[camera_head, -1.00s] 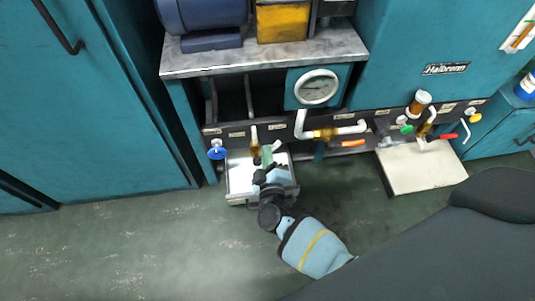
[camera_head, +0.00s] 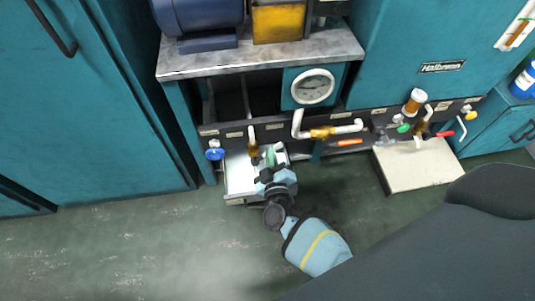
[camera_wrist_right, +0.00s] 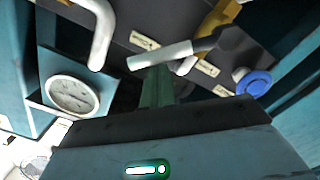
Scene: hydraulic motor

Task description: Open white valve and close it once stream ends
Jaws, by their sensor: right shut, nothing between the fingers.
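The white valve handle (camera_head: 251,135) stands upright on a brass-coloured fitting on the dark pipe panel, left of the gauge. In the right wrist view the white handle (camera_wrist_right: 160,55) crosses just beyond the green fingertips. My right gripper (camera_head: 269,156) is just right of and below the valve, over the metal tray. Its green fingers (camera_wrist_right: 157,86) are shut with nothing between them. I cannot tell whether they touch the handle. No stream of liquid can be made out. My left gripper is not in view.
A blue round valve (camera_head: 215,154) is to the left. The metal tray (camera_head: 238,181) lies below the white valve. A white pressure gauge (camera_head: 312,87) and bent white pipe (camera_head: 298,123) are to the right. Further right are other valves above a beige box (camera_head: 420,166).

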